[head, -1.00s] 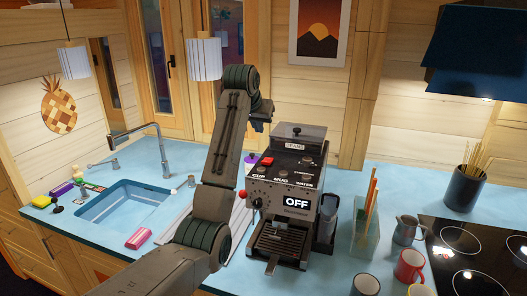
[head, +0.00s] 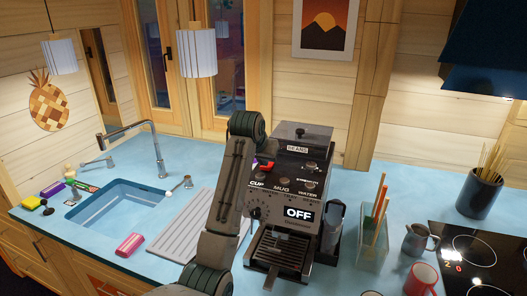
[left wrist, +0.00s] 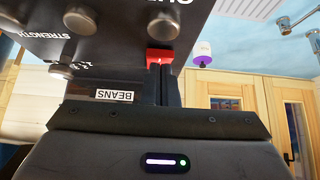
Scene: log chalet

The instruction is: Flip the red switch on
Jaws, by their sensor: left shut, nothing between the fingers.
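The coffee machine (head: 292,240) stands on the blue counter, its display (head: 298,214) reading OFF. The red switch (head: 267,165) is at the top left of its sloped button panel, partly covered by my left arm in the head view. In the left wrist view, which is upside down, the red switch (left wrist: 160,56) sits at the panel edge, straight ahead of my left gripper (left wrist: 159,70). The shut, empty fingers are at or very close to the switch; I cannot tell whether they touch. In the head view my arm mostly hides this gripper. My right gripper is not in view.
Several knobs (left wrist: 78,18) sit near the switch on the panel. The bean hopper (head: 302,133) rises behind it. A glass holder with sticks (head: 374,236), a grey jug (head: 417,240) and a red mug (head: 421,280) stand to the right. The sink (head: 118,206) is at left.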

